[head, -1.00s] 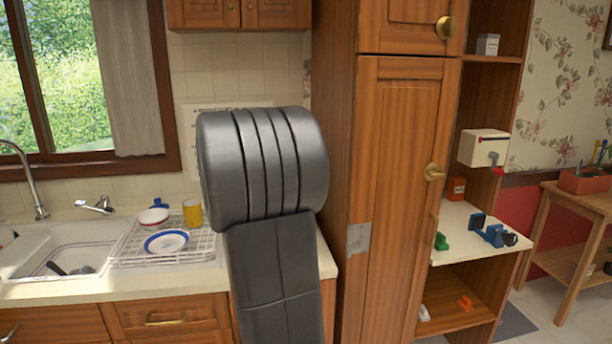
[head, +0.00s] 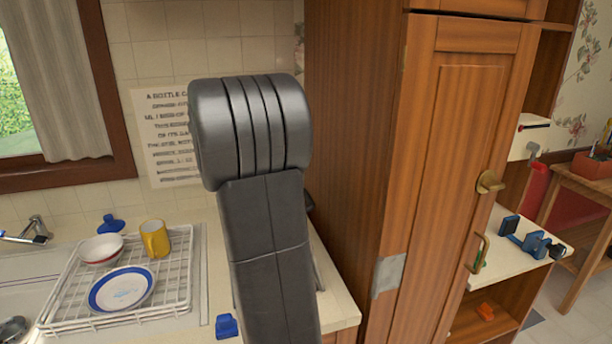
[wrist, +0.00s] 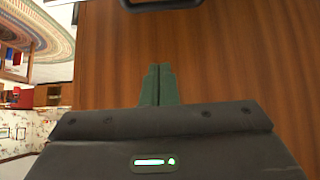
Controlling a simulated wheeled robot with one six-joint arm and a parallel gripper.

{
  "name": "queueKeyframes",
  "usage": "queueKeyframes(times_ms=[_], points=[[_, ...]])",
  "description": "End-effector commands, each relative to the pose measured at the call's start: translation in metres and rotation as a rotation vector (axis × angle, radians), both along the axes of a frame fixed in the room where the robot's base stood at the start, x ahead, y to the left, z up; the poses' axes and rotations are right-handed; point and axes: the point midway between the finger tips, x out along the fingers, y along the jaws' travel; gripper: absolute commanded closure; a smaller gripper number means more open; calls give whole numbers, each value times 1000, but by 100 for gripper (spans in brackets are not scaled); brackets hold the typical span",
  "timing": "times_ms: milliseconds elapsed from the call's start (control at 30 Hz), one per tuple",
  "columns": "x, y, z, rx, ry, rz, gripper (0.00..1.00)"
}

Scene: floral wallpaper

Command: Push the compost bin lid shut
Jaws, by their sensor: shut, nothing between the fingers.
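I cannot make out a compost bin or its lid in either view. My gripper (wrist: 158,85) shows in the wrist view with its two green fingers together, shut and empty. It is in front of a brown wooden surface; I cannot tell whether it touches it. In the head view my arm stands in the middle and hides part of the counter, and my gripper does not show.
A counter (head: 338,302) with a dish rack (head: 178,285), a blue-rimmed plate (head: 122,289), bowl (head: 101,249) and yellow mug (head: 155,238) lies left. A tall wooden cabinet (head: 455,150) stands right. Beyond it, blue items (head: 535,243) sit on a shelf. A dark object (wrist: 160,3) tops the wrist view.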

Motion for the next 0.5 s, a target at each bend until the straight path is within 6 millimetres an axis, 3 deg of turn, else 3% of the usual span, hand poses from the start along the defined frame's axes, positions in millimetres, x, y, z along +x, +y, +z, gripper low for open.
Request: queueKeyframes(times_ms=[267, 500], points=[[3, -11, -11, -1, 3, -2, 100], [13, -44, -46, -2, 5, -3, 100]])
